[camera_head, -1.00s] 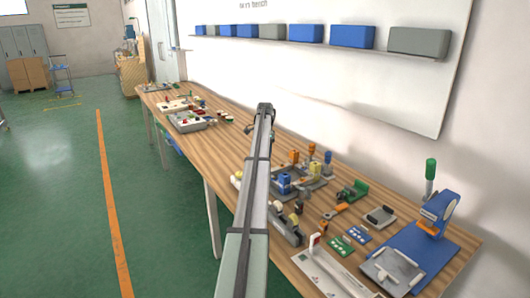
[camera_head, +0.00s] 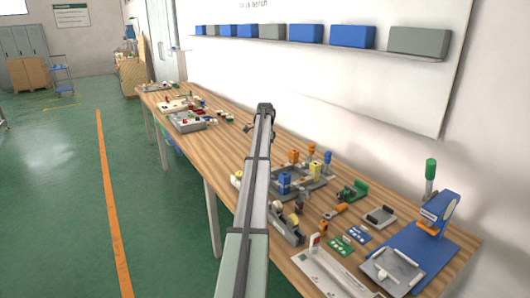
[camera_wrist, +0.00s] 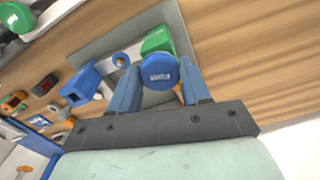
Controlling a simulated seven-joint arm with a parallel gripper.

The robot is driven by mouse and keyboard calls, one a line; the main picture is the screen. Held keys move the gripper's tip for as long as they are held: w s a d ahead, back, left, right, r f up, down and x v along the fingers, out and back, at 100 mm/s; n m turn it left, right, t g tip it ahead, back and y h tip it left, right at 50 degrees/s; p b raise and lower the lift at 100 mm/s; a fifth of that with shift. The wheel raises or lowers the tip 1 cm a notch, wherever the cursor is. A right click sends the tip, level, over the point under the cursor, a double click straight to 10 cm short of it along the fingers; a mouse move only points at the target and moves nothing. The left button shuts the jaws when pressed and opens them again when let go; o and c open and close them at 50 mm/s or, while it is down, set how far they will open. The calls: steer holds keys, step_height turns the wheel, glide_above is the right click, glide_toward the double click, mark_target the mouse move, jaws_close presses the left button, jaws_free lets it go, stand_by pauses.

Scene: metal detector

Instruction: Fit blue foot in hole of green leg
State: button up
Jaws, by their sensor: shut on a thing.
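In the wrist view, my gripper (camera_wrist: 158,76) is shut on the round blue foot (camera_wrist: 160,70), whose flat face with pale lettering points toward the camera. A blue finger stands on either side of it. A green part (camera_wrist: 156,41), likely the green leg, shows just behind and above the foot. The foot overlaps it in this view, so I cannot tell whether they touch. No hole in the green part is visible.
In the wrist view, a blue block (camera_wrist: 80,86) stands left of the foot by a grey plate (camera_wrist: 173,18). Bare wooden table (camera_wrist: 255,55) lies to the right. In the head view, a blue press (camera_head: 438,215) and several small parts crowd the bench's near end.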

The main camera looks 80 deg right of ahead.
steer(key=o, duration=1.3)
steer(key=shift+c, duration=0.2)
steer(key=shift+r, duration=0.15)
steer(key=shift+r, duration=3.6)
